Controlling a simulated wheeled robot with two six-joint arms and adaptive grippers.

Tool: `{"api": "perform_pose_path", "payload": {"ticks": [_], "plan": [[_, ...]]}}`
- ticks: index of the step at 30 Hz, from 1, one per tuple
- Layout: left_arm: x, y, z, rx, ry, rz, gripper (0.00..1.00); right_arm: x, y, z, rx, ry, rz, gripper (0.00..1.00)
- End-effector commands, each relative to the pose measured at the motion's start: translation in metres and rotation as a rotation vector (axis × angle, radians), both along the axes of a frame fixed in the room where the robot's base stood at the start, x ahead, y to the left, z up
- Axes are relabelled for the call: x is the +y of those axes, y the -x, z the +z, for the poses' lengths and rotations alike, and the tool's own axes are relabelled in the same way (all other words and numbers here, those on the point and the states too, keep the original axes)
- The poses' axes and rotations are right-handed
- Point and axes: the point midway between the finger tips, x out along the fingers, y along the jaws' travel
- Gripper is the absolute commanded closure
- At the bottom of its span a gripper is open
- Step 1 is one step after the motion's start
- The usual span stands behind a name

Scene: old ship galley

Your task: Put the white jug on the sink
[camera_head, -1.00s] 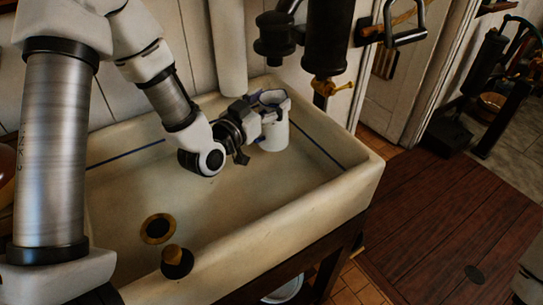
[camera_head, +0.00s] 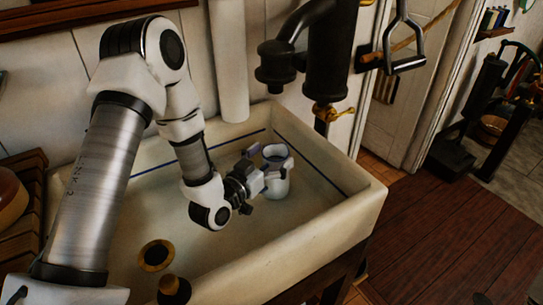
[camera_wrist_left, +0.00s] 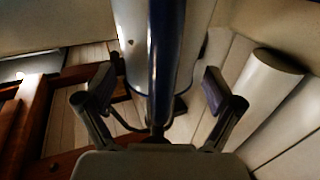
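The white jug (camera_head: 277,185) with a blue-grey rim is inside the pale sink basin (camera_head: 335,225), towards its back right. It is upright and appears to stand on the basin floor. My left gripper (camera_head: 271,174) is at the jug's left side, its fingers beside the body. In the left wrist view the jug (camera_wrist_left: 130,35) fills the upper middle, with its dark blue-edged handle facing the camera. There the left gripper's fingers (camera_wrist_left: 163,92) are spread wide on both sides of the handle, with gaps visible. My right gripper is not in view.
A dark pump with a spout (camera_head: 330,60) stands behind the sink at the right. A white pipe (camera_head: 229,60) runs down the back wall. A brass drain (camera_head: 155,256) and a dark knob (camera_head: 173,290) are at the front left. The basin's middle is clear.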

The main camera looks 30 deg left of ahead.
Motion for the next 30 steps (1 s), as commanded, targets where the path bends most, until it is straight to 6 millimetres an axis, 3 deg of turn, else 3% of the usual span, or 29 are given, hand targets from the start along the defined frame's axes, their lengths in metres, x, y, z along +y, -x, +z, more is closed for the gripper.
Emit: {"api": "perform_pose_path", "payload": {"ticks": [10,14,18,19,22,30], "plan": [[0.001,0.002,0.004,0.001,0.001,0.001,0.07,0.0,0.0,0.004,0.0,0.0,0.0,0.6],[0.005,0.024,0.001,0.003,0.005,0.004,0.07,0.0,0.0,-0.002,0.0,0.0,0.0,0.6],[0.011,0.063,0.001,0.005,0.01,0.005,0.07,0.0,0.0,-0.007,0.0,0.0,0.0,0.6],[0.01,0.068,0.012,0.007,0.005,0.001,0.07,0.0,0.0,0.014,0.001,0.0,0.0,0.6],[0.013,0.085,0.014,0.009,0.002,0.001,0.07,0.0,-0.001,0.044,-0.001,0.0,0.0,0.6],[0.018,0.117,0.006,0.002,0.0,0.0,0.07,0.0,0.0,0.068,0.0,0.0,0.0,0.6]]}}
